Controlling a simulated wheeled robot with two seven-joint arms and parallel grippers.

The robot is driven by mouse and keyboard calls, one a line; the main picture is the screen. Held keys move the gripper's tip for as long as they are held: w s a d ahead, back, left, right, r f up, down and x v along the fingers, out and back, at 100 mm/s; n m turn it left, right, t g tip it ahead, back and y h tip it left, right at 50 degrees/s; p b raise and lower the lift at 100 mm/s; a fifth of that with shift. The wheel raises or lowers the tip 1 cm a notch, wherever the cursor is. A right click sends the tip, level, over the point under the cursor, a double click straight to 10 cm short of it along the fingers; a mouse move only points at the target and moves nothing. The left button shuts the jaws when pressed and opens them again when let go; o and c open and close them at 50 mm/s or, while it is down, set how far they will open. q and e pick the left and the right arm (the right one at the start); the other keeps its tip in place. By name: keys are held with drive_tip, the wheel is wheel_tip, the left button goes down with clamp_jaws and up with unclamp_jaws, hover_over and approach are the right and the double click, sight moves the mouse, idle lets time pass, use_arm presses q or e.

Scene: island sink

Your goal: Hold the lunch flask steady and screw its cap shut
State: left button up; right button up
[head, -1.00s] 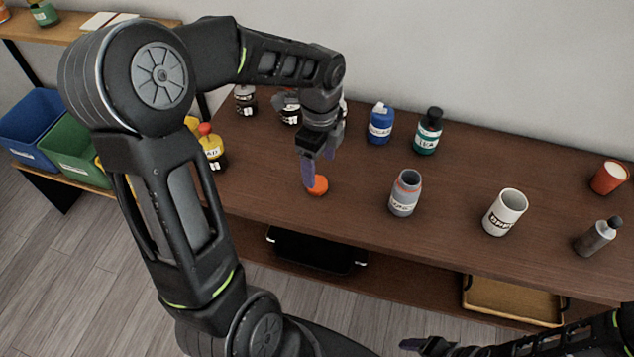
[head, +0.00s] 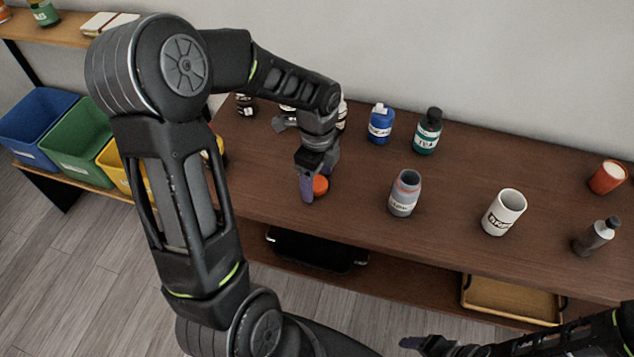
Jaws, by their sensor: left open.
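An orange cap (head: 321,186) lies on the table to the left of the flask. My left gripper (head: 315,184) points down at the cap, open. One purple finger is in front of the cap's left side; the other is partly hidden, so I cannot tell if either touches it. My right gripper (head: 416,345) shows only in part at the bottom edge, away from the flask, and its jaws are unclear.
A white mug (head: 503,213), a grey bottle (head: 596,237) and an orange cup (head: 607,178) stand to the right. Blue (head: 380,124) and green (head: 427,131) bottles stand behind. Dark jars are partly hidden by my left arm. Table around the flask is clear.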

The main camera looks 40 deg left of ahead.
sight(318, 183)
use_arm(q)
drive_tip(key=shift+c, duration=0.2)
drive_tip(key=c, duration=1.4)
drive_tip(key=shift+o, duration=0.2)
wheel_tip(318, 183, up, 10)
